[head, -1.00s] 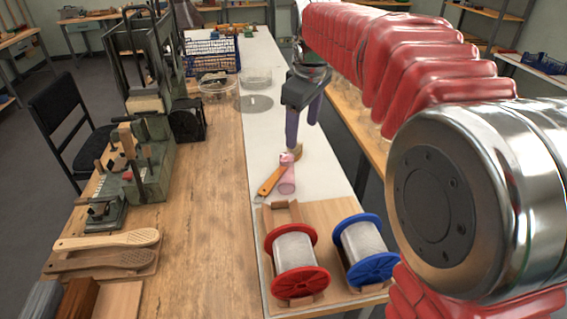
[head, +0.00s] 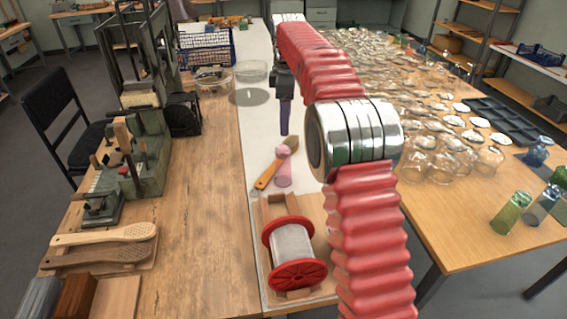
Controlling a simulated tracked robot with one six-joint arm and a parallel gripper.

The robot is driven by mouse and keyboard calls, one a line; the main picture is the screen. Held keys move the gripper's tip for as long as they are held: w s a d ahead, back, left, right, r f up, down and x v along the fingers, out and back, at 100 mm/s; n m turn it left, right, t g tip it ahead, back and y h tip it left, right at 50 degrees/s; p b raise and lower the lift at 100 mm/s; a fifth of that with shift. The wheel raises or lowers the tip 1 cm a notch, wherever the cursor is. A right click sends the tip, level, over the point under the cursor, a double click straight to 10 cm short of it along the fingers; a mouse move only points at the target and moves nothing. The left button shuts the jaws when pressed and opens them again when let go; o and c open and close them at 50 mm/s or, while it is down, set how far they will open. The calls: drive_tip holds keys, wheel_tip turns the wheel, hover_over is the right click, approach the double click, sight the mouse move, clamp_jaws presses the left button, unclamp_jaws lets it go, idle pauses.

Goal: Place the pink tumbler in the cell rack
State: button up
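The pink tumbler (head: 284,176) is on the white strip of the bench, behind the red spool. It looks translucent, and whether it stands or lies is unclear. A wooden-handled brush (head: 266,177) lies right beside it and partly overlaps it in view. My gripper (head: 284,132) has purple fingers pointing down, just behind and above the tumbler in the picture, with nothing visible in it. The fingers line up from this angle, so their gap is hidden. A dark tray with compartments (head: 507,121), apparently the cell rack, lies on the right-hand table.
A blue wire basket (head: 206,48) and clear bowls stand farther back.

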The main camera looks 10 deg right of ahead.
sight(283, 149)
drive_tip(key=w+f+n, duration=0.1)
drive_tip(key=f, duration=0.1)
drive_tip(key=w+f+n, duration=0.1)
drive_tip(key=w+f, duration=0.1)
drive_tip(key=f, duration=0.1)
drive_tip(key=w+f+n+g, duration=0.1)
drive_tip(key=f, duration=0.1)
drive_tip(key=shift+w+f, duration=0.3)
drive_tip(key=shift+f, duration=0.05)
drive_tip(key=shift+f, duration=4.3)
drive_tip(key=shift+f, duration=2.6)
